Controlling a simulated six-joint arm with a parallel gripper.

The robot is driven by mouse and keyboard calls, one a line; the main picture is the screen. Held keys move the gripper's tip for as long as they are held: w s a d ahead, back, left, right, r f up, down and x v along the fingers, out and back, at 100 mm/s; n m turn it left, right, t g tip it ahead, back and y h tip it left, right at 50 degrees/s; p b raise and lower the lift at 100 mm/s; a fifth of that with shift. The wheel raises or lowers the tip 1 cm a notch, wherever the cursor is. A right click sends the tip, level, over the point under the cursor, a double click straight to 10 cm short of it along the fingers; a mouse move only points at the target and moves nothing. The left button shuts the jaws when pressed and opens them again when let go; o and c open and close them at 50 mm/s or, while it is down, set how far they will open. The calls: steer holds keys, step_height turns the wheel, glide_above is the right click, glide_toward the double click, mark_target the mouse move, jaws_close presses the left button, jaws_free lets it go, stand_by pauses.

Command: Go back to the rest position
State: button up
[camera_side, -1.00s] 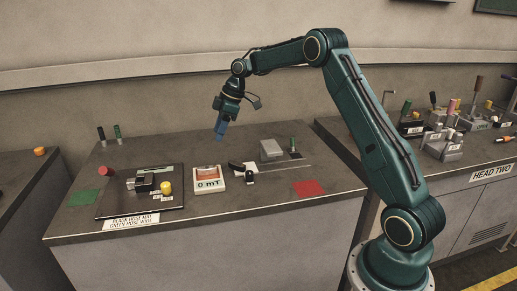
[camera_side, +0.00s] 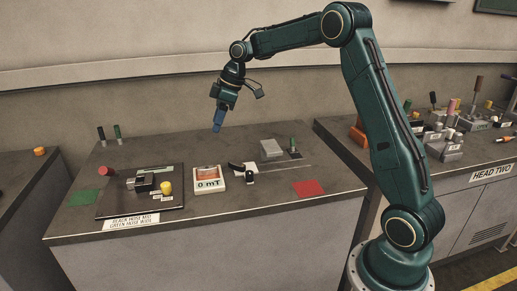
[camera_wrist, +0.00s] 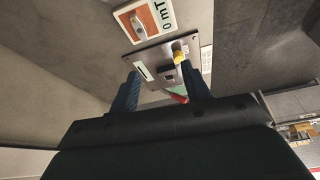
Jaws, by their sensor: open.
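My gripper (camera_side: 217,127) hangs in the air above the back part of the grey bench (camera_side: 150,215), its blue fingers pointing down. In the wrist view my gripper (camera_wrist: 162,92) shows two blue fingers spread apart with nothing held between them. Below it on the bench is a white gauge box marked "0 mT" (camera_side: 208,184), which also shows in the wrist view (camera_wrist: 178,14). A dark fixture plate (camera_side: 115,205) with a yellow knob (camera_side: 166,187) stands to the left.
A red button (camera_side: 106,171), a green patch (camera_side: 84,197) and a red patch (camera_side: 309,188) are on the bench. A grey block (camera_side: 271,148) stands behind a thin rail. A second bench (camera_side: 480,160) with several tools is at right. The air around my gripper is clear.

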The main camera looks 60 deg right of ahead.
steer(key=s+a+r+m, duration=0.1)
steer(key=s+a+r, duration=0.2)
steer(key=s, duration=0.3)
steer(key=s+a+r+m+h, duration=0.1)
steer(key=s+a+r, duration=0.2)
steer(key=s+a, duration=0.15)
steer(key=s+a+r+m, duration=0.2)
steer(key=s+a+r, duration=0.15)
steer(key=s, duration=0.25)
steer(key=s+f+m+t, duration=0.1)
steer(key=s+f, duration=0.1)
steer(key=s, duration=0.7)
steer(key=s+a+f+m+t+h, duration=0.1)
steer(key=s+f+m, duration=0.1)
steer(key=s, duration=0.8)
steer(key=shift+a+f+m+h, duration=0.15)
steer(key=shift+a+m+h, duration=0.1)
steer(key=shift+m+h, duration=0.05)
